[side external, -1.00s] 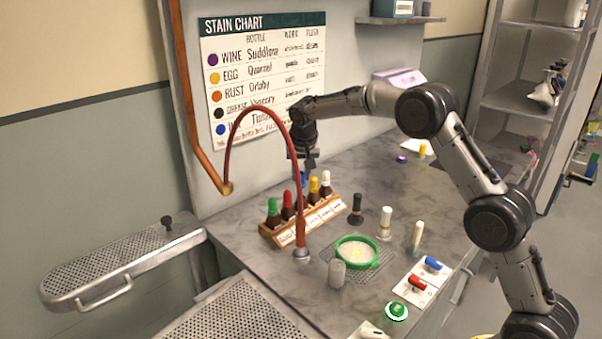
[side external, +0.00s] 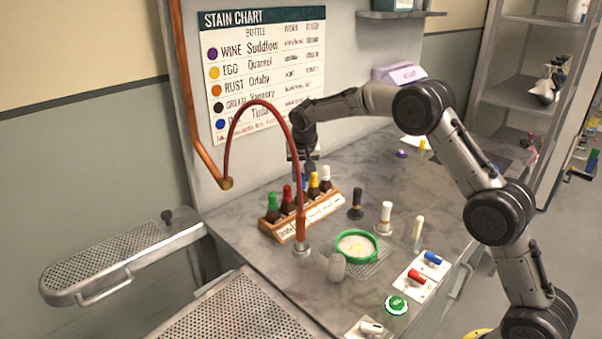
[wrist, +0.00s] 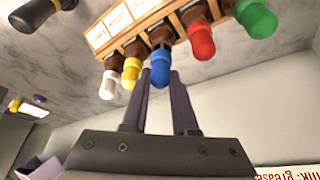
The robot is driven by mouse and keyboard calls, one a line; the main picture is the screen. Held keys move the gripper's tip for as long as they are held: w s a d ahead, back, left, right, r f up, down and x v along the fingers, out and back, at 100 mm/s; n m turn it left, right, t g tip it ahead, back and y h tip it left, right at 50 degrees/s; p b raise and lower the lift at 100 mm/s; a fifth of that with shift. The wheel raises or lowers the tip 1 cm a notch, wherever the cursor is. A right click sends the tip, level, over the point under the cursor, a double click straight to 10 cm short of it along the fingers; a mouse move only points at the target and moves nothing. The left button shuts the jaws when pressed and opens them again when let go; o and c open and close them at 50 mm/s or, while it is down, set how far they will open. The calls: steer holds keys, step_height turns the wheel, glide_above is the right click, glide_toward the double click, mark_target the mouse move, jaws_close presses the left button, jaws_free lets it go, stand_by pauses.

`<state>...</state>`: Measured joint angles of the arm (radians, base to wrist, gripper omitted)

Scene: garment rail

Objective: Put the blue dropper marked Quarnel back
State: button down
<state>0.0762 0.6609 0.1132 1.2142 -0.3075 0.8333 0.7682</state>
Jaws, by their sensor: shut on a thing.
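The blue-topped dropper (wrist: 160,68) is between my gripper's fingertips in the wrist view. In the side view its blue top (side external: 304,180) is partly hidden behind the red hose. My gripper (side external: 309,168) points down over the wooden rack (side external: 300,227) and is shut on this dropper. The dropper is in line with the rack's middle place, between the red dropper (wrist: 201,40) and the yellow dropper (wrist: 131,72). I cannot tell whether it is fully seated. The rack's label cards are too small to read, so no Quarnel mark shows on it.
Green (side external: 273,202) and white (side external: 326,174) droppers stand at the rack's ends. A red hose (side external: 262,104) arches close in front of my gripper. A black-handled brush (side external: 355,203) and a green-rimmed dish (side external: 357,246) stand to the right. The stain chart (side external: 265,75) hangs behind.

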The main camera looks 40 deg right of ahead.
steer(key=shift+f, duration=0.55)
stand_by(0.4)
steer(key=c, duration=0.6)
jaws_free()
steer(key=shift+r, duration=3.75)
